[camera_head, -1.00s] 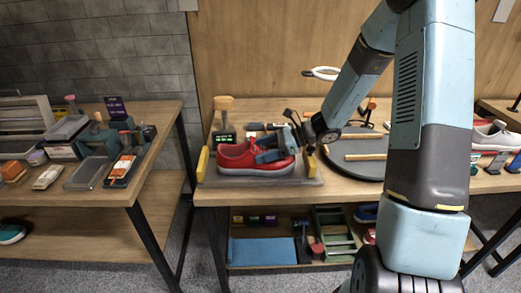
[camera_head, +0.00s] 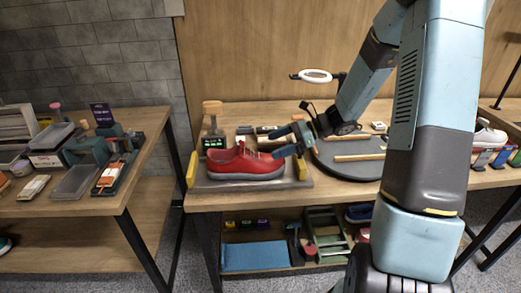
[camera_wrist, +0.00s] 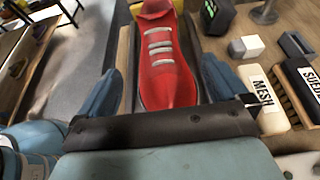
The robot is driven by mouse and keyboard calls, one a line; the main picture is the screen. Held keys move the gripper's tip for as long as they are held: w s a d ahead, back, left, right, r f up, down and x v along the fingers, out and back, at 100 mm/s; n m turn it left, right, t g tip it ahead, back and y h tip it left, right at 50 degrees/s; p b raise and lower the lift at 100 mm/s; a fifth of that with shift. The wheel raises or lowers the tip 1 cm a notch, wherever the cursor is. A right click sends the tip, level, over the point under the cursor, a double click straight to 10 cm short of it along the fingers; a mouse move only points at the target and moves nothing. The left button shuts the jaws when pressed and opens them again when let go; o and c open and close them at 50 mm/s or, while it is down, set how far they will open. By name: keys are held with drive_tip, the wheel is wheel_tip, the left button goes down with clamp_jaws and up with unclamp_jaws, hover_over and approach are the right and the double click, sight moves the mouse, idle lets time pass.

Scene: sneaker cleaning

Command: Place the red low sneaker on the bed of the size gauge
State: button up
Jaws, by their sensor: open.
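The red low sneaker (camera_head: 240,166) with a pale sole sits upright on the grey bed of the size gauge (camera_head: 302,184), between its yellow end pieces. My gripper (camera_head: 283,145) is open at the sneaker's right end and holds nothing. In the wrist view, the sneaker (camera_wrist: 165,75) lies between and beyond my spread blue fingers (camera_wrist: 158,90), with its toe nearest me and its pale laces farther off. Its toe shows a gap to each finger. The gauge bed is mostly hidden under the shoe.
A round dark turntable (camera_head: 345,165) lies right of the gauge. Brushes marked MESH (camera_wrist: 268,104) and SUEDE (camera_wrist: 303,85) lie beside my gripper. A ring lamp (camera_head: 316,76) rises behind.

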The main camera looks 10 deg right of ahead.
drive_tip(key=s+d+r+n+t+h, duration=0.1)
drive_tip(key=s+d+r+n+h, duration=0.2)
drive_tip(key=s+r+n, duration=0.3)
drive_tip(key=s+d+r+n+t+h, duration=0.2)
drive_tip(key=s+r+n+h, duration=0.4)
drive_tip(key=s, duration=0.5)
drive_tip(key=s+d+r+n+t+h, duration=0.2)
drive_tip(key=s+d+r+n+h, duration=0.2)
drive_tip(key=s+r+n, duration=0.2)
drive_tip(key=v, duration=0.3)
drive_tip(key=shift+s+r, duration=0.15)
drive_tip(key=shift+s, duration=0.3)
